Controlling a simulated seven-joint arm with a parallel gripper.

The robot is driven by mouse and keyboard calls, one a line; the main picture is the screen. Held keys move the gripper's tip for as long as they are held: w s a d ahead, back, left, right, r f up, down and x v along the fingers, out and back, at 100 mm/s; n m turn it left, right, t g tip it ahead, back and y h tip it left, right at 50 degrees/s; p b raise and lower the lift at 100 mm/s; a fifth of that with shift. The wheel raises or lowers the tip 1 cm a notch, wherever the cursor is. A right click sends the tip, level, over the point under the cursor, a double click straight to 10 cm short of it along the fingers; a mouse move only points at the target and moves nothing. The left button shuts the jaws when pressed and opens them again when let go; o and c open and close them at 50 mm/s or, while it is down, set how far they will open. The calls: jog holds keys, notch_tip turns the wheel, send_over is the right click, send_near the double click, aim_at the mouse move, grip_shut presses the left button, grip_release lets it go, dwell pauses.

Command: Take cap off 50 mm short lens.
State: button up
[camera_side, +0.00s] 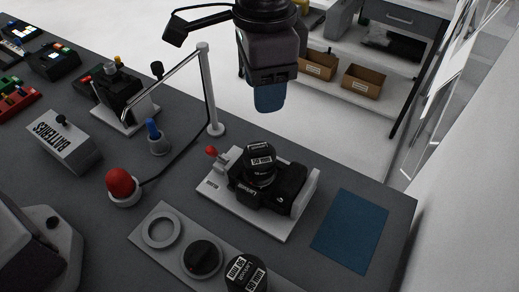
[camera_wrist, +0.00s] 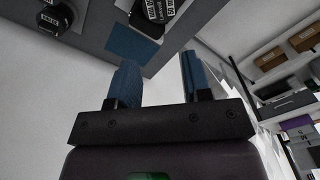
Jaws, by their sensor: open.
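A black camera (camera_side: 290,184) lies on a white stand (camera_side: 240,217) with its lens (camera_side: 258,168) pointing up. The lens top carries a white label that seems to read 50 mm. A second black lens with a white label (camera_side: 245,273) stands at the bottom edge in a grey holder; its label is hard to read. My gripper (camera_side: 268,98) hangs in the air above and behind the camera, apart from everything. In the wrist view its two blue fingers (camera_wrist: 157,80) are spread with nothing between them. The lens on the camera (camera_wrist: 158,8) and the other lens (camera_wrist: 56,18) show at the top.
The grey holder (camera_side: 181,241) also has an empty ring (camera_side: 160,229) and a black disc (camera_side: 203,257). A red-knobbed lever (camera_side: 212,152) and a lamp post (camera_side: 210,90) stand near the camera. A red button (camera_side: 121,183) is at left. A blue mat (camera_side: 349,232) lies clear at right.

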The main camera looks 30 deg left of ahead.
aim_at(262, 147)
notch_tip(262, 147, down, 12)
jog(key=shift+a+f, duration=0.1)
jog(key=shift+f, duration=0.15)
dwell(0.4)
grip_shut()
